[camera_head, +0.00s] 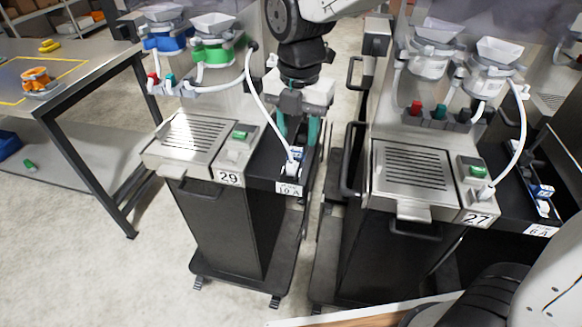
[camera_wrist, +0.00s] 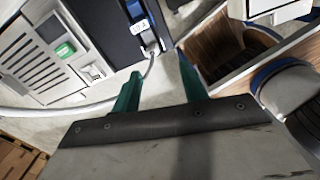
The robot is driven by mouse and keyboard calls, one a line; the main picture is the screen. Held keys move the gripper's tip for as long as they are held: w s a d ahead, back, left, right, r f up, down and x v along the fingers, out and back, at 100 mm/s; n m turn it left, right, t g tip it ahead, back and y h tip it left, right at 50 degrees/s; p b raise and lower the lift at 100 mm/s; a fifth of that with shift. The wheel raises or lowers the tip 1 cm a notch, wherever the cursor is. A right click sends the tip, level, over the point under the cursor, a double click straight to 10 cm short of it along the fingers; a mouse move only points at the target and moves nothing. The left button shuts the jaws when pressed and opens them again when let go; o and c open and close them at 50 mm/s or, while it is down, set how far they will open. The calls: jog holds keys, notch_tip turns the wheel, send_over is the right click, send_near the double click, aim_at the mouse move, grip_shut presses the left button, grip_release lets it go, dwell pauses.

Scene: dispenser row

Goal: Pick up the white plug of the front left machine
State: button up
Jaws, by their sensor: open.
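The front left machine, marked 29 (camera_head: 229,178), has a grey grated top and a green switch. Its white hose curves down to the white plug (camera_head: 292,157), which sits at the blue-and-white socket above the 10 A label (camera_head: 289,188). In the wrist view the plug (camera_wrist: 150,48) shows small at the hose's end, just beyond the fingertips. My gripper (camera_head: 298,138) points down above the black side shelf with its teal fingers apart. In the wrist view my gripper (camera_wrist: 159,78) is open and empty. Whether the fingers flank the plug I cannot tell.
Machine 27 (camera_head: 410,170) stands to the right, its hose plugged into its own panel. Handles (camera_head: 352,160) edge the narrow gap between machines. A table (camera_head: 60,75) with an orange object (camera_head: 38,82) is at left. Open floor lies at front left.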

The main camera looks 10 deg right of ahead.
aim_at(291, 162)
jog(key=shift+w+a+f+n, duration=0.3)
jog(key=shift+a+f+n, duration=0.35)
jog(key=shift+a+n, duration=0.25)
jog(key=f, duration=0.7)
jog(key=shift+w+d+f, duration=0.1)
jog(key=shift+d+f, duration=0.15)
jog(key=shift+d, duration=0.1)
grip_shut()
